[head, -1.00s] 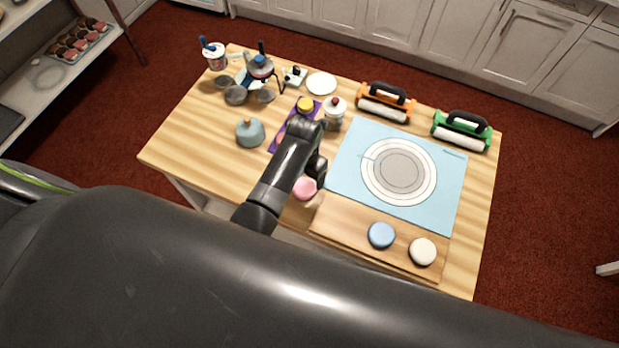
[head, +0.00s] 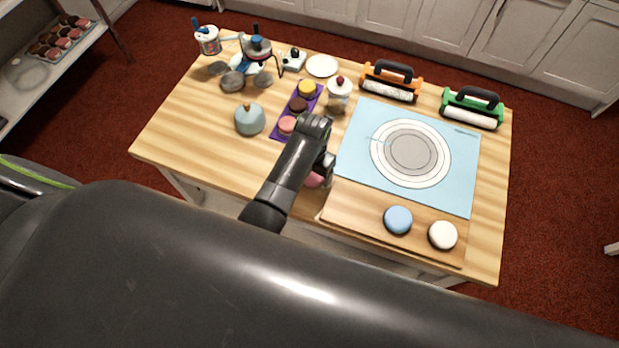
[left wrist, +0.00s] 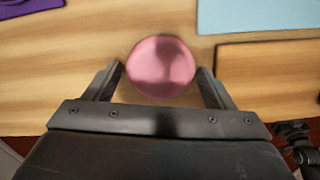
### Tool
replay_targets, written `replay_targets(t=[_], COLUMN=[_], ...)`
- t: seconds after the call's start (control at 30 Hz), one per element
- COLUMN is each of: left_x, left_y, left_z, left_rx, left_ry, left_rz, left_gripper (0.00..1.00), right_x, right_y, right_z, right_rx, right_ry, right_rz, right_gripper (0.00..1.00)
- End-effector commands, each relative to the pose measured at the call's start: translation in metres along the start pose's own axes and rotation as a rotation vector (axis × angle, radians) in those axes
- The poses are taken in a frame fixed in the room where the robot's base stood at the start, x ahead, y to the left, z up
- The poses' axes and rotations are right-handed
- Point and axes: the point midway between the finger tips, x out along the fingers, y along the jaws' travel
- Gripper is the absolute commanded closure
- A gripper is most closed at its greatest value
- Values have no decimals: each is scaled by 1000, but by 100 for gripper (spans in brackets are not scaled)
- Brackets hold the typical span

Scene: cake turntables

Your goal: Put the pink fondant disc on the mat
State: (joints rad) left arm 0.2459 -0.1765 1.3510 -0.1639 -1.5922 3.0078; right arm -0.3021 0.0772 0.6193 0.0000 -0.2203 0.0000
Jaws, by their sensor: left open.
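The pink fondant disc (left wrist: 161,66) lies on the wooden table just left of the board. In the left wrist view it sits between and slightly beyond the two fingertips of my left gripper (left wrist: 161,75), which is open. In the head view my left gripper (head: 326,172) hides most of the pink disc (head: 313,181). I cannot tell whether the fingers touch it. The light blue mat (head: 358,165) with printed rings lies to the right of the gripper; its corner also shows in the left wrist view (left wrist: 260,14). My right gripper is not in view.
A blue disc (head: 398,220) and a white disc (head: 442,235) lie on the wooden board (head: 350,207). A purple mat (head: 315,105) with small cakes, a blue-grey pot (head: 249,120) and a lidded jar (head: 339,97) stand nearby. Orange (head: 391,80) and green (head: 472,107) rollers stand behind the mat.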

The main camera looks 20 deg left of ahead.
Motion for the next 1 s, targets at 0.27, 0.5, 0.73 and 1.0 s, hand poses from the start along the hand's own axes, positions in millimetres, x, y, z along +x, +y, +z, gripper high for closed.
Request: replay_targets(t=[0.27, 0.5, 0.73, 1.0], left_x=[1, 1, 1, -9], left_y=[0, 0, 0, 0], left_z=[0, 0, 1, 1], left_rx=[-2, -2, -2, -2], left_ry=[0, 0, -1, -1], left_rz=[0, 0, 1, 1], left_gripper=[23, 54, 63, 63], right_x=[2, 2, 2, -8], right_y=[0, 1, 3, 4], right_z=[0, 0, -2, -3], right_rx=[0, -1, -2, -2], right_ry=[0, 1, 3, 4], right_rz=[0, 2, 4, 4], right_gripper=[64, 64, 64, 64])
